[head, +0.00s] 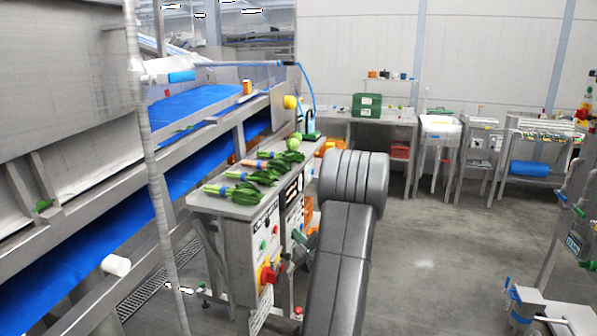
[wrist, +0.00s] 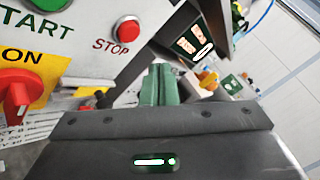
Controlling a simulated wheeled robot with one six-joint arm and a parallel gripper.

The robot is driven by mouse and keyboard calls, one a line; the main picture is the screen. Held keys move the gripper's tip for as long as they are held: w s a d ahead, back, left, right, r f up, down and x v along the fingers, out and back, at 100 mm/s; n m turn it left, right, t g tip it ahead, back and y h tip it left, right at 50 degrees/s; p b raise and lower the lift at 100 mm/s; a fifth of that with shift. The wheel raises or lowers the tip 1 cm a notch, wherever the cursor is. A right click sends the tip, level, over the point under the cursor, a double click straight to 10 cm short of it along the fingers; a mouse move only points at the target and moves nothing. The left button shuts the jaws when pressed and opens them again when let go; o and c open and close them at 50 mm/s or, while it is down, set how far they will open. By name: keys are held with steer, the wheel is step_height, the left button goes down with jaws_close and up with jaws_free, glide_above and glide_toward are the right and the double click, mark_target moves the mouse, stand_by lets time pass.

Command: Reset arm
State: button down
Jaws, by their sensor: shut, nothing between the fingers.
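My gripper (wrist: 160,72) shows in the wrist view as two green fingers pressed together, with nothing between them. They point away from the dark gripper body along the bottom of that view. The fingers are beside a control panel with a red STOP button (wrist: 126,30), a green START button (wrist: 47,4) and a red knob on a yellow plate (wrist: 15,95). I cannot tell whether they touch it. In the head view my dark grey arm rises at the lower middle, to the right of the steel bench (head: 228,207), and my gripper cannot be made out clearly.
Bunches of leafy greens (head: 236,192) lie on the bench. A blue conveyor (head: 120,218) runs along the left, with a hanging hose (head: 160,210) in front. A sink (head: 440,125) and tables stand at the back. The grey floor (head: 440,235) right of my arm is clear.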

steer(key=p, duration=0.5)
steer(key=shift+w+a+r, duration=0.1)
steer(key=shift+r, duration=0.2)
steer(key=shift+p, duration=0.65)
